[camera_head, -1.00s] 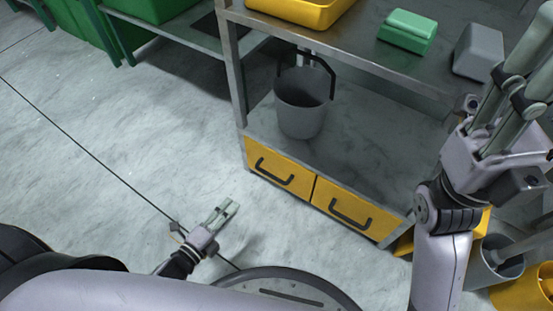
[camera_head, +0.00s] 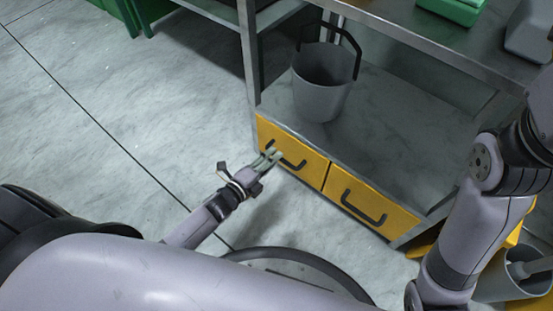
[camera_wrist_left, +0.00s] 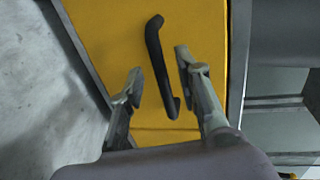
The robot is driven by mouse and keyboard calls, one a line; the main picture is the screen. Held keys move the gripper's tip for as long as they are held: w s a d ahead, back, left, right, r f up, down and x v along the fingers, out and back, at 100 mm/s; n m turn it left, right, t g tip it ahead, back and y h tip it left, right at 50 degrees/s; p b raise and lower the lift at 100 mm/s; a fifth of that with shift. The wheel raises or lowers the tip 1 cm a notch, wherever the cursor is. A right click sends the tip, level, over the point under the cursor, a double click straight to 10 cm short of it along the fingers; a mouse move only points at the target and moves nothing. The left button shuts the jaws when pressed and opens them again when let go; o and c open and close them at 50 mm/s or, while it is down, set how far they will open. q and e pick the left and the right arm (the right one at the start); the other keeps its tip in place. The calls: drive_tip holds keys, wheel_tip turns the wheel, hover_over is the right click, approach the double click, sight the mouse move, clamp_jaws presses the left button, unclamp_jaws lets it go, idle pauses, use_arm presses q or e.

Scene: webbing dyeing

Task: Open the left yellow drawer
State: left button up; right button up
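The left yellow drawer (camera_head: 300,147) is shut, low in the metal workbench, with a black bar handle (camera_head: 291,163). My left gripper (camera_head: 273,154) is at the left part of this handle, with its fingers open. In the left wrist view the yellow drawer front (camera_wrist_left: 207,35) fills the middle. The black handle (camera_wrist_left: 155,52) lies between the two spread fingers of my left gripper (camera_wrist_left: 160,66), with gaps seen on both sides. Only part of my right arm shows at the right of the head view; its gripper is out of view.
A second yellow drawer (camera_head: 386,208) with a black handle sits to the right. A grey bucket (camera_head: 322,85) stands on the shelf above the drawers. Grey bins (camera_head: 505,285) stand at the lower right. The floor (camera_head: 130,100) to the left is clear.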

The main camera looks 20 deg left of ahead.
use_arm(q)
drive_tip(key=shift+b+x, duration=0.35)
drive_tip(key=shift+x, duration=1.05)
drive_tip(key=shift+c, duration=0.2)
clamp_jaws()
